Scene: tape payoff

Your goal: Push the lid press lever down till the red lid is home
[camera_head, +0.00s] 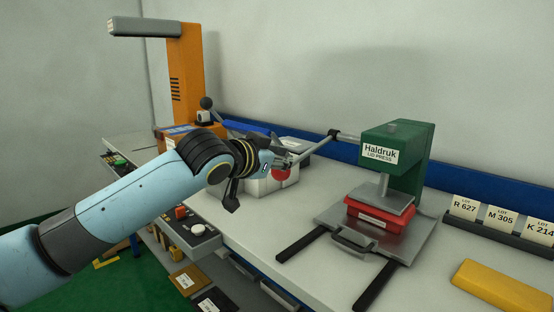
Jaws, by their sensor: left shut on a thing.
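The green lid press (408,160) stands on the bench at the right. Its grey lever (316,149) slants down and left from a pivot at the press's left side. My left gripper (284,160) is shut on the lever near its outer end; the fingers partly hide that end. A round red part (281,174) shows just below the fingers; I cannot tell if it is the lever's knob. The red lid (378,213) lies under the press's grey plate (381,197), which seems to touch it. How the lid sits is unclear. My right gripper is not in view.
A grey base plate (420,240) with a handle and dark rails is under the press. Lot cards (502,219) and a yellow block (502,287) are at right. A white box (258,186) is behind my gripper. An orange post (186,80) stands at back left.

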